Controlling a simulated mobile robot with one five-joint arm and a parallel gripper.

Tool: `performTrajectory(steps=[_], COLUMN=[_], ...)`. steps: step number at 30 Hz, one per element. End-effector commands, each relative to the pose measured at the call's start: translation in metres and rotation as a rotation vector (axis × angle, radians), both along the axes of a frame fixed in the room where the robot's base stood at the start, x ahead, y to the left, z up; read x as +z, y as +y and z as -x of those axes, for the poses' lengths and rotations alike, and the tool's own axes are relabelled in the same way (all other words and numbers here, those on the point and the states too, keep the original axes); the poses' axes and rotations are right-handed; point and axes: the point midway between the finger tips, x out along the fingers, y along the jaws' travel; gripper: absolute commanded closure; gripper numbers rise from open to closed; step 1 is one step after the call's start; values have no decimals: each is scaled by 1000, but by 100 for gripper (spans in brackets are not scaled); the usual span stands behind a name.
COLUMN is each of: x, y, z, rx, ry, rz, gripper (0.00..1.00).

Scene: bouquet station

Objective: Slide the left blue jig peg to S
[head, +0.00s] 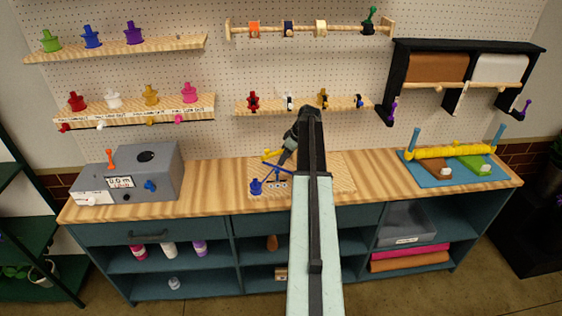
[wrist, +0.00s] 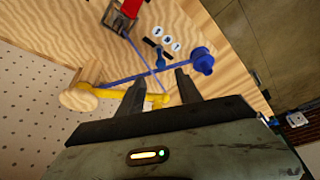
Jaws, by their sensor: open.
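A wooden jig board (head: 335,172) lies on the middle of the bench. A blue peg (head: 256,187) stands at its front left; a blue spool-shaped peg also shows in the wrist view (wrist: 202,61), beyond the right finger. Blue bars (head: 277,172) cross near the board's middle. White round marks (head: 277,184) sit beside the crossing, their letters too small to read. A yellow part (head: 271,155) lies behind. My gripper (wrist: 160,82) is open and empty, its fingers pointing toward the crossing bars. In the head view my arm hides the board's middle.
A grey box (head: 165,170) with an orange lever stands on the left of the bench. A blue tray (head: 440,178) with a yellow roll is on the right. Pegboard shelves (head: 300,105) hang close behind my arm. Bare bench lies right of the board.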

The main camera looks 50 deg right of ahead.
Motion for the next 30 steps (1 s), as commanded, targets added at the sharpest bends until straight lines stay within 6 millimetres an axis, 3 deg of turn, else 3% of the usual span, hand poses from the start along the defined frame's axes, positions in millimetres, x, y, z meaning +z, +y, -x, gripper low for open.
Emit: performTrajectory(steps=[5, 17, 26, 27, 30], x=[-11, -72, -73, -73, -73], y=[2, 8, 10, 10, 10], z=[-4, -28, -31, -31, -31], rx=[1, 3, 3, 3, 3], ry=[1, 2, 2, 2, 2], rz=[0, -1, -1, -1, -1], gripper=[58, 58, 58, 61, 89])
